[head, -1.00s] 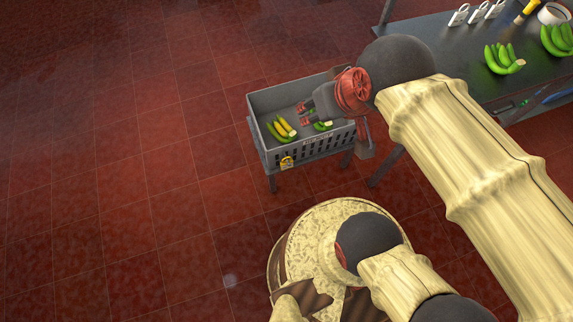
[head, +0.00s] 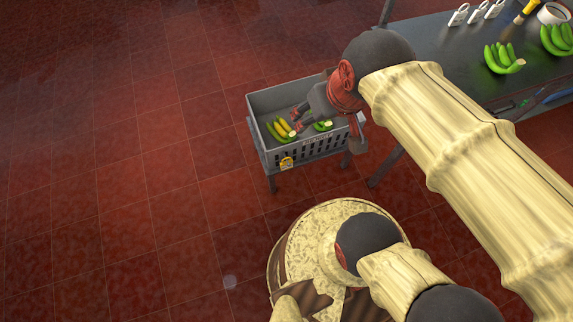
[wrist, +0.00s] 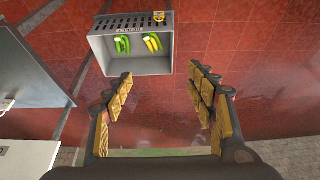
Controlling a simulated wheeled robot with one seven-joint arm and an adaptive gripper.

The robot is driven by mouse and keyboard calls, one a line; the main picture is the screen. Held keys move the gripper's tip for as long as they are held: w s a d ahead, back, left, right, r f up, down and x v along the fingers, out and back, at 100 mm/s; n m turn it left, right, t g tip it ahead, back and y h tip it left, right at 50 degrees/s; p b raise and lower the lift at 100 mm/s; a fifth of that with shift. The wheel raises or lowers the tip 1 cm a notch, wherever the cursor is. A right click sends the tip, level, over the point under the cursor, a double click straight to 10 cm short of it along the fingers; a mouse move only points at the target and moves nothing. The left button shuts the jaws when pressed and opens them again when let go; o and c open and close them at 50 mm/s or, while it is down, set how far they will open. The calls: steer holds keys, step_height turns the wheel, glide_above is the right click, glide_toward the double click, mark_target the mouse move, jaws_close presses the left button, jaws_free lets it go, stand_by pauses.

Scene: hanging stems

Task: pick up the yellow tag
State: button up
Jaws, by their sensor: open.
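The yellow tag (head: 286,163) is on the outside of the crate's front wall, near its left end. In the wrist view the tag (wrist: 159,17) shows at the crate's far wall, at top centre. The grey crate (head: 264,103) stands on legs on the floor. My gripper (head: 297,120) is open and appears over the crate in the head view.
Yellow bananas (head: 282,127) and green bananas (head: 322,126) lie in the crate. Open red tiled floor (head: 120,170) lies to the left.

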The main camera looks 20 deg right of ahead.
mark_target(287, 158)
steer(key=shift+o, duration=1.2)
steer(key=w+f+g+b, duration=0.1)
steer(key=w+f+g, duration=0.2)
steer(key=f, duration=1.1)
steer(key=w+f+g, duration=0.4)
steer(key=w+f, duration=0.2)
steer(key=f, duration=0.8)
steer(key=shift+d+f+b, duration=0.15)
steer(key=shift+f+b, duration=0.2)
steer(key=shift+f, duration=0.05)
step_height(287, 158, down, 31)
steer(key=w, duration=0.2)
steer(key=w+f, duration=0.1)
steer(key=w, duration=0.2)
steer(key=w+f+t, duration=0.1)
steer(key=w, duration=0.1)
steer(key=w+f+t, duration=0.1)
steer(key=w, duration=0.2)
steer(key=shift+w+d+b, duration=0.1)
steer(key=shift+w+b, duration=0.25)
steer(key=shift+b, duration=0.05)
steer(key=shift+w+f, duration=0.15)
steer(key=shift+w, duration=0.1)
steer(key=f+b, duration=0.1)
steer(key=f, duration=0.2)
steer(key=f+b, duration=0.2)
steer(key=f, duration=0.2)
steer(key=shift+a+f, duration=0.2)
steer(key=shift+f, duration=0.05)
steer(key=shift+c, duration=0.4)
